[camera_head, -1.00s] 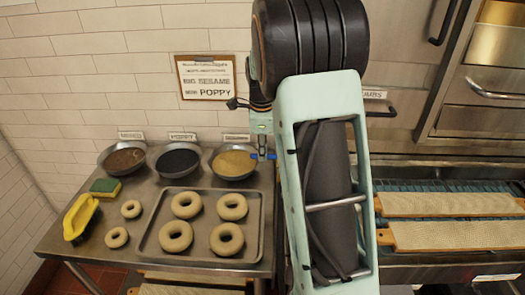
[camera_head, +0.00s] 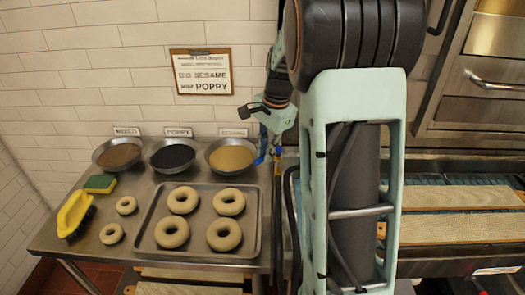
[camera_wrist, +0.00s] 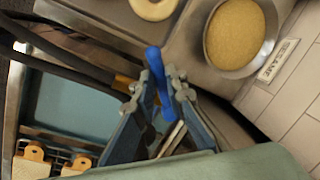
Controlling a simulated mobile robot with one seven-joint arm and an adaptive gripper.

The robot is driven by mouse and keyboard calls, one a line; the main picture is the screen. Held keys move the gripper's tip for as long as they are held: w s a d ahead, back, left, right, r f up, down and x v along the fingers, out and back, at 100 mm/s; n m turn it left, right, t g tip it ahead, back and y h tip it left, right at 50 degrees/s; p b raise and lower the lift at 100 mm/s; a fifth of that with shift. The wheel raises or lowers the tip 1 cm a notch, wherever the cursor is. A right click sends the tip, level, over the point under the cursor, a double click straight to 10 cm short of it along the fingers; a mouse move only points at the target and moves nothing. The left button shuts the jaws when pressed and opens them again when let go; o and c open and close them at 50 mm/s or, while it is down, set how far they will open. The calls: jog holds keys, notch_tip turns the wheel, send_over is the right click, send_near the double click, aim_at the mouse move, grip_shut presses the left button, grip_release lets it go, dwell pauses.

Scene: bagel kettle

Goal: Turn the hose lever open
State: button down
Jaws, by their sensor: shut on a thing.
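The hose lever (camera_wrist: 154,58) has a blue handle that shows in the wrist view between the two fingers of my gripper (camera_wrist: 164,88), which is shut on it. In the head view the blue lever (camera_head: 262,148) is a small patch beside my gripper (camera_head: 269,151), just right of the bowl with tan seeds. Dark hoses (camera_wrist: 60,45) run across the left of the wrist view. The lever's valve and base are largely hidden by my fingers and arm.
A steel table carries a tray (camera_head: 148,240) of bagels, three topping bowls including the tan sesame bowl (camera_head: 231,157), a sponge (camera_head: 100,184) and a yellow brush (camera_head: 75,214). A tiled wall stands behind. Boards (camera_head: 455,232) lie at the right.

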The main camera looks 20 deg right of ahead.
jog(key=shift+s+d+r+n+g+y, duration=0.15)
jog(key=shift+s+d+n, duration=0.35)
jog(key=shift+n, duration=1.05)
jog(key=shift+s+d+f+n+g+y, duration=0.1)
jog(key=shift+s+d+n+g+y, duration=0.3)
jog(key=shift+n, duration=1.1)
jog(key=shift+s+d+r+n+g+y, duration=0.1)
jog(key=shift+s+d+n, duration=0.55)
jog(key=shift+n, duration=0.9)
jog(key=shift+w+d, duration=0.1)
jog(key=shift+d, duration=0.1)
jog(key=c, duration=2)
grip_release()
jog(key=shift+o, duration=0.2)
notch_tip(320, 180, up, 12)
jog(key=d, duration=0.2)
jog(key=shift+s+f, duration=0.2)
jog(key=shift+s, duration=0.25)
jog(key=shift+f, duration=0.1)
